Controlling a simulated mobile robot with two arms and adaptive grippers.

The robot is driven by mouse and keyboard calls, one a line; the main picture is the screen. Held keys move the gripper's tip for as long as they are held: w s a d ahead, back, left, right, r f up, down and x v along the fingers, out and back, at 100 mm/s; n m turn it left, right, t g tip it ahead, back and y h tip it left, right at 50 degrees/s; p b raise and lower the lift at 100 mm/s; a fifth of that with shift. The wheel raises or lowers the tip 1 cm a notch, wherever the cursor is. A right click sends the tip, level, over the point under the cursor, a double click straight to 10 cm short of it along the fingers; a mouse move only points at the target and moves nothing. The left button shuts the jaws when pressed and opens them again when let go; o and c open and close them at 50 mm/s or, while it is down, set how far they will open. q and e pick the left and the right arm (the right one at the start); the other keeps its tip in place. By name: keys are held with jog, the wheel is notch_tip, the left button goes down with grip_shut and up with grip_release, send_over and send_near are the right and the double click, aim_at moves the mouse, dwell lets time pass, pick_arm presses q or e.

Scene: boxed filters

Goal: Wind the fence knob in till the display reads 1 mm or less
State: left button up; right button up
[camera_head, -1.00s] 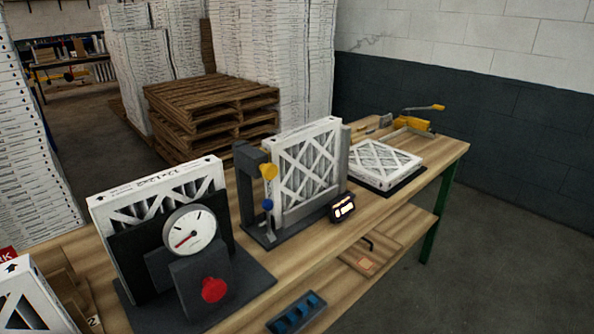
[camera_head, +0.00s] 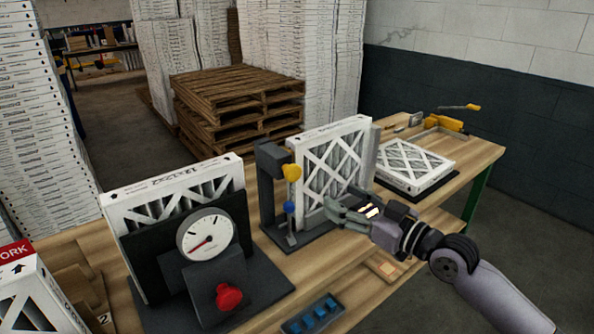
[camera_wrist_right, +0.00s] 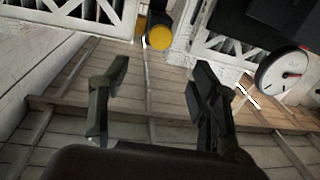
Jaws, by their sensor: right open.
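The middle fixture (camera_head: 268,190) holds an upright white filter (camera_head: 330,165) and carries a yellow knob (camera_head: 291,172) and a blue knob (camera_head: 289,208) on its left side. I cannot tell which knob is the fence knob. The small black display (camera_head: 372,212) is mostly hidden behind my right gripper; its reading is not legible. My right gripper (camera_head: 345,204) is open and empty, in front of the filter and right of both knobs. In the right wrist view the gripper (camera_wrist_right: 160,78) has its fingers apart, with the yellow knob (camera_wrist_right: 158,37) beyond them. My left gripper is not in view.
A dial gauge (camera_head: 205,237) with a red knob (camera_head: 229,296) stands at left before another filter (camera_head: 180,190). A blue tray (camera_head: 312,314) lies at the bench's front edge. A flat filter (camera_head: 414,163) lies at right. Pallets (camera_head: 235,105) stand behind.

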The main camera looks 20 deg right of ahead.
aim_at(296, 175)
jog(key=p+x, duration=0.4)
jog(key=x, duration=1.1)
jog(key=shift+w, duration=0.15)
jog(key=shift+c, duration=0.5)
jog(key=c, duration=1.1)
